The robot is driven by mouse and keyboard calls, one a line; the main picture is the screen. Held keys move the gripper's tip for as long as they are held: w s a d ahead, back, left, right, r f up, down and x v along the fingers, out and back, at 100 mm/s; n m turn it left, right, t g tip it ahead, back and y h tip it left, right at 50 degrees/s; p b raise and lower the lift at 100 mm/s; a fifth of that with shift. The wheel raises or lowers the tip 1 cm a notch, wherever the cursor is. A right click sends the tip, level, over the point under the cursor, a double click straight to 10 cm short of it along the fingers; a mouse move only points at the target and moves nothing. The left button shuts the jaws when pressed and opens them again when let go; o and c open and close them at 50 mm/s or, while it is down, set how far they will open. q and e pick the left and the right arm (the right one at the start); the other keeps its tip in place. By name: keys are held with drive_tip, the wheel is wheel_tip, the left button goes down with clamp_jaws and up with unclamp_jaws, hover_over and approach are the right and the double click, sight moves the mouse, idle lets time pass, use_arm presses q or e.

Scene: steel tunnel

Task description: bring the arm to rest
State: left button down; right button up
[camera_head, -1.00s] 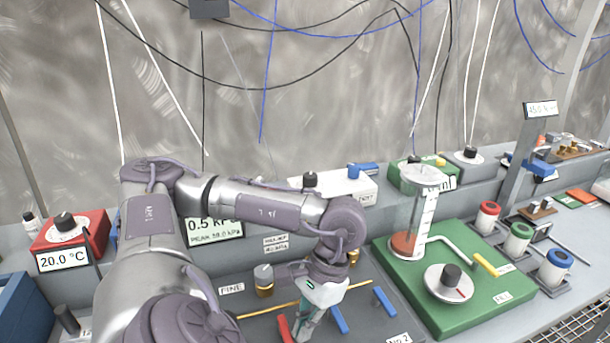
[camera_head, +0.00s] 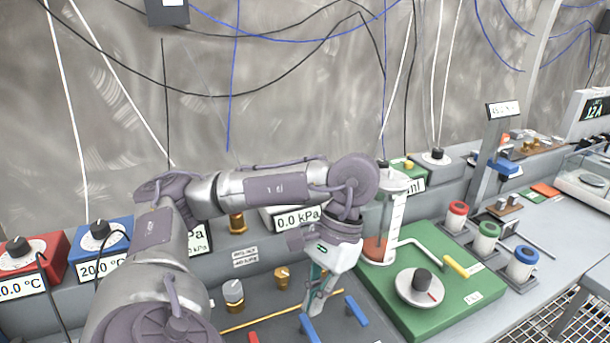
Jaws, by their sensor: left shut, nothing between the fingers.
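My left arm comes in from the lower left and bends over the grey valve panel (camera_head: 262,300). My left gripper (camera_head: 312,308) points down, shut and empty. In the picture its tips overlap a blue lever handle (camera_head: 308,327) on the panel; I cannot tell whether they touch. A second blue handle (camera_head: 355,310) is just right of it, and a red handle (camera_head: 253,338) shows at the bottom edge. My right gripper is not in view.
A green base (camera_head: 430,290) with a clear cylinder (camera_head: 396,215) and a round dial (camera_head: 420,287) stands right of the gripper. Red and blue 20.0 °C boxes (camera_head: 30,268) (camera_head: 98,248) are at left. Capped red, green and blue containers (camera_head: 488,238) stand farther right. Open air lies above the bench.

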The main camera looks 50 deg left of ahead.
use_arm(q)
drive_tip(key=shift+w+r, duration=0.3)
drive_tip(key=shift+r, duration=0.05)
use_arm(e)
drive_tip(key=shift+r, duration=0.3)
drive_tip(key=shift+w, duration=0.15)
